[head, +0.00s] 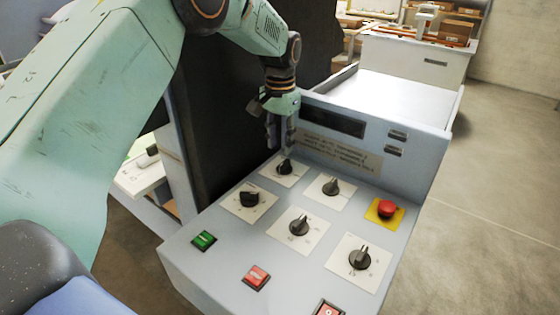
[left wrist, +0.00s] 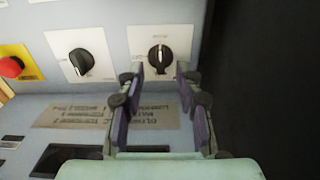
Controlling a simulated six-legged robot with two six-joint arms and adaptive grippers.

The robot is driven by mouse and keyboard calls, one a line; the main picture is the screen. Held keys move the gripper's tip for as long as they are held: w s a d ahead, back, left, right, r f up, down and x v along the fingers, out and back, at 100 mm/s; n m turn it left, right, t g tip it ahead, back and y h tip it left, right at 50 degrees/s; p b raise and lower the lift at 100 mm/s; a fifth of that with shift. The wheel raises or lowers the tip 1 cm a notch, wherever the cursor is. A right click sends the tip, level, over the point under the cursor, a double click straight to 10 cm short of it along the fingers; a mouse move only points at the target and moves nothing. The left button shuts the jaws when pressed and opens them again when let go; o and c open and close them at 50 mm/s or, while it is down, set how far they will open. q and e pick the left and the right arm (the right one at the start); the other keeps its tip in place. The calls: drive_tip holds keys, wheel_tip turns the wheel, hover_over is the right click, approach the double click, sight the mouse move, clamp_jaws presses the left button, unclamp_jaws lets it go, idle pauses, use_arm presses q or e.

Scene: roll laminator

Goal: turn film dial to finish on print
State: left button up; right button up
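Several black dials on white square plates sit on the grey control panel (head: 225,240). Their labels are too small to read, so I cannot tell by name which is the film dial. My left gripper (head: 281,143) points down at the back-left dial (head: 285,168). In the left wrist view, this dial (left wrist: 158,58) shows just beyond and between the two fingertips of the left gripper (left wrist: 160,70). The fingers are apart, with a gap on each side of the knob; no contact shows. The knob's pointer line runs roughly along the fingers' direction. My right gripper is not in view.
Nearby are another back dial (head: 331,187), a red emergency button (head: 386,209) on yellow, a green button (head: 204,240) and a red button (head: 256,277). An upright panel with a display (head: 332,120) stands close behind the gripper. A dark sheet (head: 215,110) rises at left.

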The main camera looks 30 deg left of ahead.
sight(281, 166)
use_arm(q)
drive_tip(key=f, duration=0.5)
drive_tip(key=shift+w+f, duration=0.2)
drive_tip(key=shift+f, duration=0.1)
drive_tip(key=shift+s+f, duration=0.2)
drive_tip(key=shift+f, duration=0.3)
drive_tip(key=shift+w+f, duration=0.1)
drive_tip(key=shift+w, duration=0.1)
drive_tip(key=shift+c, duration=1.2)
drive_tip(key=shift+s, duration=0.1)
clamp_jaws()
